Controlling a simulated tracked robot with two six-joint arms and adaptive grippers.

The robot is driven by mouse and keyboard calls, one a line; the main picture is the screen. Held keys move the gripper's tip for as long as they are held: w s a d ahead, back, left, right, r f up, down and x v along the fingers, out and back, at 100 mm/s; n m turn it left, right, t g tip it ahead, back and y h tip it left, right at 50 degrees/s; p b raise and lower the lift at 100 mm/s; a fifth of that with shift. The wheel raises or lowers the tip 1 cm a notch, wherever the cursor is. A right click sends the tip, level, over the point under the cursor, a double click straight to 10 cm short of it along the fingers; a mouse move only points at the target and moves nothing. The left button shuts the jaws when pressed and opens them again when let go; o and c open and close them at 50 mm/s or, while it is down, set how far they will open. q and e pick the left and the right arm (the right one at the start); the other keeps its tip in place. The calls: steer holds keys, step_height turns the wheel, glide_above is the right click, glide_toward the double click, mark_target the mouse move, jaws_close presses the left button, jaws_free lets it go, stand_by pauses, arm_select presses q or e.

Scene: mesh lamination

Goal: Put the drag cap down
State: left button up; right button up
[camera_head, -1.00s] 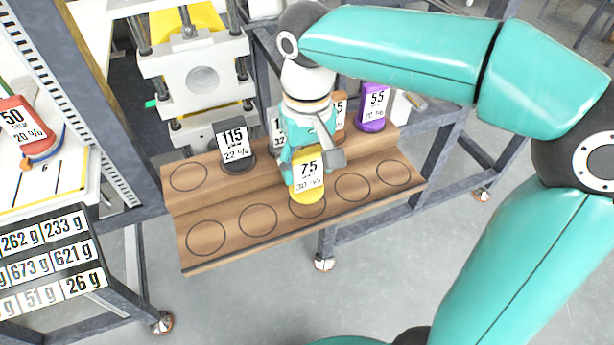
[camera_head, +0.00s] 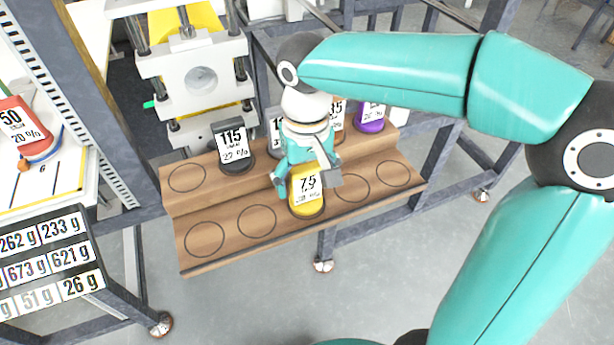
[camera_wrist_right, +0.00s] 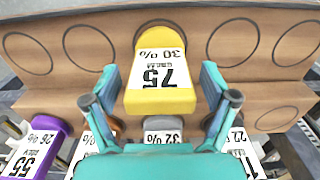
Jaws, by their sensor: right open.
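The yellow cap (camera_head: 306,194), labelled 75 and 30 %, stands on the middle ring of the rack's front step. In the right wrist view the yellow cap (camera_wrist_right: 161,62) sits between the two teal fingers, with a gap on each side. My right gripper (camera_head: 308,184) is open around it, one finger to its left and one to its right; in the right wrist view my gripper (camera_wrist_right: 160,88) also shows spread. The wooden two-step rack (camera_head: 230,205) carries the caps. My left gripper is not in view.
On the back step stand a black cap (camera_head: 234,150) labelled 115, a purple cap (camera_head: 372,117) and others partly hidden by my right arm. Several front rings are empty. A press (camera_head: 195,75) stands behind, and a weight board (camera_head: 50,255) is at the lower left.

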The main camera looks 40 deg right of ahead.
step_height(320, 180, up, 12)
steer(key=shift+r+p, duration=0.1)
steer(key=shift+p, duration=0.75)
